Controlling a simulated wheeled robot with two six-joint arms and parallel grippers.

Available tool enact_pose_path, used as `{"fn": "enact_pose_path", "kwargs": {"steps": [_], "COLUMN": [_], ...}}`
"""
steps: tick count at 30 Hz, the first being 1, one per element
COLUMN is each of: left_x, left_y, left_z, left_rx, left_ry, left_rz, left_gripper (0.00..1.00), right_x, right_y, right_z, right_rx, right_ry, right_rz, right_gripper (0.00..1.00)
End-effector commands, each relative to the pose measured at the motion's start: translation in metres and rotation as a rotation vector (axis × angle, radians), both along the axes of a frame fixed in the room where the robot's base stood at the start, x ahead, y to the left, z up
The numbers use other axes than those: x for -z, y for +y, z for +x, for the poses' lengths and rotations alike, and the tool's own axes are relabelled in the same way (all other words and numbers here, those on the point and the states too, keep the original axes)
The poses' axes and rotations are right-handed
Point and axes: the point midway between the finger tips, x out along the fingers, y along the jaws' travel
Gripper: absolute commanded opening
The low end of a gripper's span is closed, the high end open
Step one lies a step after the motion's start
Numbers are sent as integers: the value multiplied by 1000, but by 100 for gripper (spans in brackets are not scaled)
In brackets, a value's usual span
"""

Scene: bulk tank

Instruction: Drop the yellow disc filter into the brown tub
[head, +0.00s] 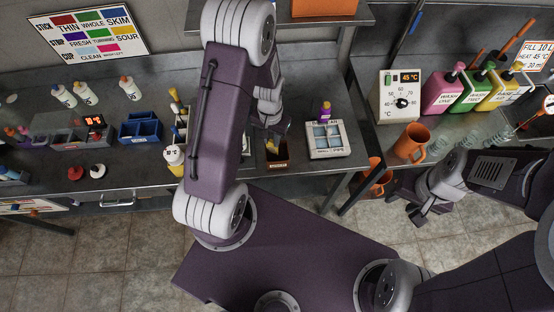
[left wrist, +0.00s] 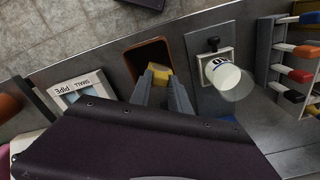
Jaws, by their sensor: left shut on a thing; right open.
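My left gripper (head: 270,133) points down over the brown tub (head: 283,164), close to its opening. In the left wrist view the gripper (left wrist: 162,82) is shut on the yellow disc filter (left wrist: 158,71), which shows as a small yellow block between the fingertips. Behind it lies the open brown tub (left wrist: 137,53), with its rim and dark inside visible. The filter overlaps the tub's opening in that view; its exact height above the tub I cannot tell. My right gripper (head: 420,207) is open and empty, off the bench at the right.
Right of the tub stands a white tray (head: 328,152) marked "small pipe", with a purple bottle (head: 325,112) behind it. Blue bins (head: 140,128) sit further left.

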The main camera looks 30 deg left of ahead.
Motion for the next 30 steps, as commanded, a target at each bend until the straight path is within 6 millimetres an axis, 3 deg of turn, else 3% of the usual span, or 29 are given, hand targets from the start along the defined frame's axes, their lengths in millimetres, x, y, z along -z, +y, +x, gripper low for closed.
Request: {"fn": "enact_pose_path", "kwargs": {"steps": [2, 9, 10, 12, 23, 30], "left_x": [11, 9, 9, 9, 5, -44], "left_y": [0, 0, 0, 0, 0, 1], "left_z": [0, 0, 0, 0, 1, 1], "left_rx": [0, 0, 0, 0, 0, 0], "left_ry": [0, 0, 0, -1, -4, -10], "left_rz": [0, 0, 0, 0, 0, 1], "left_gripper": [0, 0, 28, 48, 48, 48], "right_x": [11, 9, 8, 8, 9, 16], "right_y": [0, 0, 0, 0, 0, 0], "right_z": [0, 0, 0, 0, 0, 0], "right_rx": [0, 0, 0, 0, 0, 0], "right_ry": [0, 0, 0, 0, 0, 0], "right_rz": [0, 0, 0, 0, 0, 0], "right_gripper": [41, 41, 41, 41, 41, 41]}}
